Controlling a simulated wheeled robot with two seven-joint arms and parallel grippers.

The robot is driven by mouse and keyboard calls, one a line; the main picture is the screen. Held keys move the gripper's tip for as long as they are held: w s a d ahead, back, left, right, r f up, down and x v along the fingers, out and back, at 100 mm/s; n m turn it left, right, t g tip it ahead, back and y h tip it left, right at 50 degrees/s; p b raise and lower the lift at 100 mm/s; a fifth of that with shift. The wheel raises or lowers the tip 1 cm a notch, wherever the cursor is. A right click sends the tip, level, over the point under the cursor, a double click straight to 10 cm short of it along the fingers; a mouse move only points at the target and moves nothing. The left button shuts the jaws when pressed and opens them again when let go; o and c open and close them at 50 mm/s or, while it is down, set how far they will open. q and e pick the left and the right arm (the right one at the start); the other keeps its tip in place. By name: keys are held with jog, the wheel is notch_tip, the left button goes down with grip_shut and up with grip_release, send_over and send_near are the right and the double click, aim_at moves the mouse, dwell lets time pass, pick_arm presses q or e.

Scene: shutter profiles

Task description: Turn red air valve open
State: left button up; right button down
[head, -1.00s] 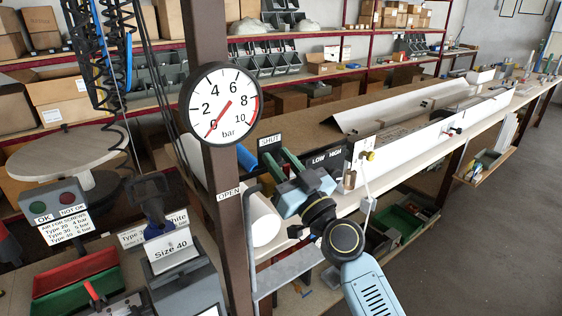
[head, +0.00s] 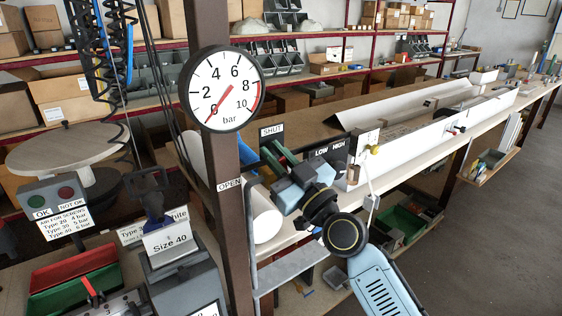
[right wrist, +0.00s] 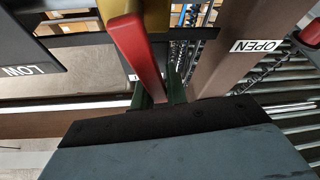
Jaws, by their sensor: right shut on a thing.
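The red valve lever (right wrist: 136,50) shows in the right wrist view, running down to the dark green fingers of my right gripper (right wrist: 158,92). The fingers are shut on it; the grip itself is partly hidden. In the head view my right gripper (head: 272,152) is at the valve, just right of the post and below the SHUT label (head: 272,130). The lever is hidden there. The OPEN label (head: 229,184) is lower on the post and also shows in the right wrist view (right wrist: 257,46). The pressure gauge (head: 220,88) has its red needle near 0. My left gripper is not in view.
The brown post (head: 233,245) stands close beside my right gripper. A LOW/HIGH sign (head: 329,150) is just right of the gripper. A long workbench (head: 400,185) runs to the back right. A Size 40 device (head: 172,245) stands at the front left.

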jog(key=shift+s+a+f+n+g+y+b, duration=0.3)
jog(key=shift+n+g+b, duration=0.2)
jog(key=shift+n, duration=0.55)
jog(key=shift+s+a+f+n+g+y+b, duration=0.15)
jog(key=shift+a+n+g+y+b, duration=0.25)
jog(key=shift+n+b, duration=0.45)
jog(key=shift+s+a+f+n+g+y+b, duration=0.1)
jog(key=shift+s+a+n+g+y+b, duration=0.3)
jog(key=shift+n, duration=0.8)
jog(key=shift+w+d, duration=0.1)
jog(key=c, duration=1.4)
grip_release()
jog(key=shift+d, duration=0.1)
jog(key=b+v, duration=0.2)
jog(key=v, duration=1.1)
jog(key=shift+r, duration=0.25)
jog(key=shift+d, duration=0.15)
